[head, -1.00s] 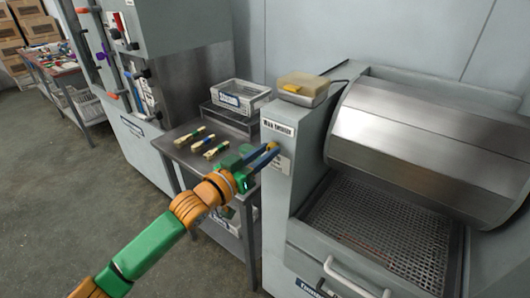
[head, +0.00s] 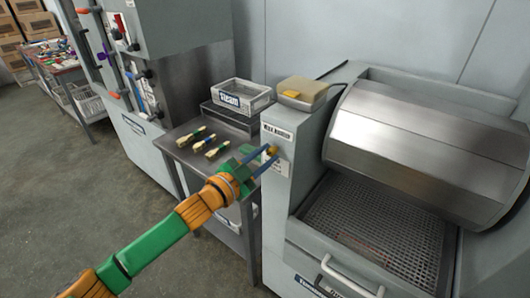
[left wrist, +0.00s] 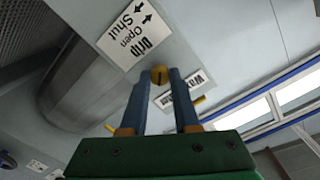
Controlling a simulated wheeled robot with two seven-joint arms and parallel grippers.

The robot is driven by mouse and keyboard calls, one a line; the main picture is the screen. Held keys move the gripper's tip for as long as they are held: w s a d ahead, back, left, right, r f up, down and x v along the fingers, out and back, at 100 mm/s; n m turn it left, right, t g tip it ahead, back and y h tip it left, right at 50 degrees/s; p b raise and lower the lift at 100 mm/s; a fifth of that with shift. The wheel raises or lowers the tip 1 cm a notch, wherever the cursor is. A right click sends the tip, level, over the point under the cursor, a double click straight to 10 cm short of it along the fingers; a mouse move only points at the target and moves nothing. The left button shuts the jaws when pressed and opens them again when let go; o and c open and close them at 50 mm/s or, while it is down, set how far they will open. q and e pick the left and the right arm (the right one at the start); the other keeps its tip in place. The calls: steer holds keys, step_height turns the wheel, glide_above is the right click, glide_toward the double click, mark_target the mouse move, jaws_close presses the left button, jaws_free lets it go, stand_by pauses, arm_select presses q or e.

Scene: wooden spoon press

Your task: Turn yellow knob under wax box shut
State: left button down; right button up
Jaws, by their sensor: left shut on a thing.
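My right gripper is not in view.
A steel side table (head: 178,143) holds several wooden pieces (head: 204,142) and a labelled grey bin (head: 241,96). The machine has a rounded metal hood (head: 430,150) over a perforated tray (head: 380,220). Floor at left is clear.

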arm_select(q)
steer(key=m+p, duration=0.1)
steer(key=m, duration=0.3)
steer(key=shift+r+m, duration=0.1)
steer(key=shift+m, duration=0.2)
steer(key=shift+m+p, duration=0.6)
steer(key=shift+m, duration=1.5)
steer(key=c, duration=0.7)
jaws_free()
steer(key=shift+o, duration=0.2)
steer(key=v, duration=0.7)
steer(key=shift+b, duration=0.45)
